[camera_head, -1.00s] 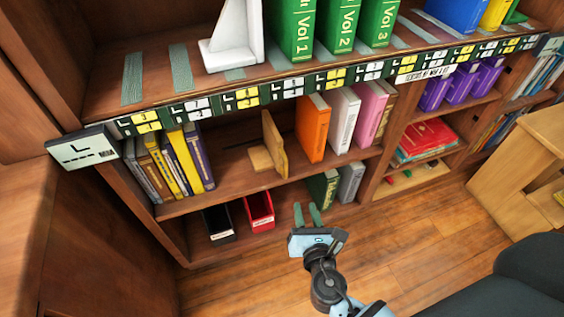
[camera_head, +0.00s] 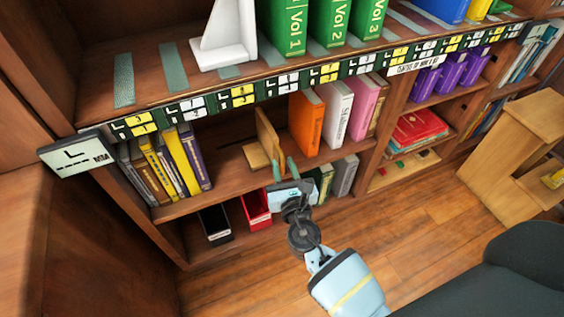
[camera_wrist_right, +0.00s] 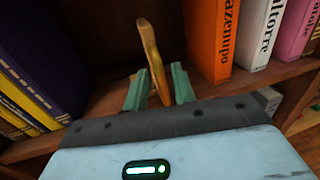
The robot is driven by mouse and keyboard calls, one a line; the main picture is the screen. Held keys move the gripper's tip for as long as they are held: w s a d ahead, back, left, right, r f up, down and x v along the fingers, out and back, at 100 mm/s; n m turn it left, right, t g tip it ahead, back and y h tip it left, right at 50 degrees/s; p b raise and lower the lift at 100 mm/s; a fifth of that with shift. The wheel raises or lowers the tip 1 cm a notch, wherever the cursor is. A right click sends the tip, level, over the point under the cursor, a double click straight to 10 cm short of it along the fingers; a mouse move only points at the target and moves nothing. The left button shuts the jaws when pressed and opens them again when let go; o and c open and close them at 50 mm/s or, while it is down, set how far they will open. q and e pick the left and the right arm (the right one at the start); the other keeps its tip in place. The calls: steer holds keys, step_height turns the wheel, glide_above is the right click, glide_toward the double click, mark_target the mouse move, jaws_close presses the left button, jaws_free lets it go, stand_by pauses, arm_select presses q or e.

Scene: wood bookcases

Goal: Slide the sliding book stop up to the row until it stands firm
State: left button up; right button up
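The sliding book stop is a wooden upright panel on a flat foot (camera_head: 268,135), standing on the middle shelf. It also shows in the wrist view (camera_wrist_right: 150,50). The row beside it begins with an orange book (camera_head: 306,122), then a white book (camera_head: 337,112) and a pink book (camera_head: 363,107). A gap separates the stop from the orange book. My right gripper (camera_head: 283,171) is at the shelf's front edge by the stop. In the wrist view its green fingers (camera_wrist_right: 160,88) are apart, with the panel's near edge showing between them; contact cannot be told. My left gripper is not in view.
Yellow and dark books (camera_head: 165,165) stand at the shelf's left end. A white bookend (camera_head: 226,38) and green volumes (camera_head: 287,25) are on the shelf above. Below are black (camera_head: 215,224) and red (camera_head: 256,208) bins. Bare shelf lies left of the stop.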

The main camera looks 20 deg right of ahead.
steer(key=shift+w+d, duration=0.15)
steer(key=shift+w, duration=0.8)
jaws_close()
